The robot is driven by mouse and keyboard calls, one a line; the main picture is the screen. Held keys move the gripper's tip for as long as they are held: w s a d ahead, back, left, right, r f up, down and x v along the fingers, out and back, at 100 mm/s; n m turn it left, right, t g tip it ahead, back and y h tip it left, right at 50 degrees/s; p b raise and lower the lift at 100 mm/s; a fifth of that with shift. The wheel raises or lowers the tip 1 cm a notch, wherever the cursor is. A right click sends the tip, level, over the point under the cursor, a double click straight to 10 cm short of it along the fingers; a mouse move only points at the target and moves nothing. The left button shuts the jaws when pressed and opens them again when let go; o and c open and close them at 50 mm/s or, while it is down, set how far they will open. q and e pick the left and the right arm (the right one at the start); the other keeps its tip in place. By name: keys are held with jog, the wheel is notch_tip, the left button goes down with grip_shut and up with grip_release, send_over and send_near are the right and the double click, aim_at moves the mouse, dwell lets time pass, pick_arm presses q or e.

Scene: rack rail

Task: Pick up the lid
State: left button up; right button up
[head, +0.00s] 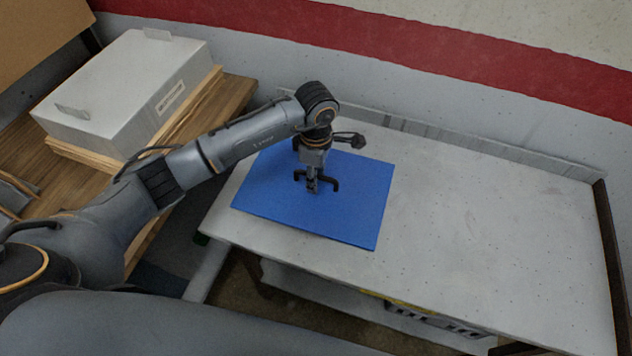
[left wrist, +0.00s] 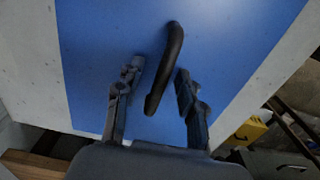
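The lid is a flat blue panel (head: 360,205) lying on the grey table. It also fills much of the left wrist view (left wrist: 220,40). A black bar handle (left wrist: 165,68) stands up from it. My left gripper (head: 314,188) points down over the middle of the lid. In the left wrist view, its two fingers (left wrist: 159,78) are apart, with the handle in the gap between them. I see no clear contact between fingers and handle. In the head view, the gripper partly hides the handle. My right gripper is not in view.
The grey table (head: 480,220) is clear to the right of the lid, with a low raised edge (head: 460,145) along its back. A white box (head: 125,90) sits on a wooden surface at left. A dark crate (head: 430,318) is below the table.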

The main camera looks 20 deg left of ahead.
pick_arm(q)
grip_shut()
jog(key=shift+r, duration=0.15)
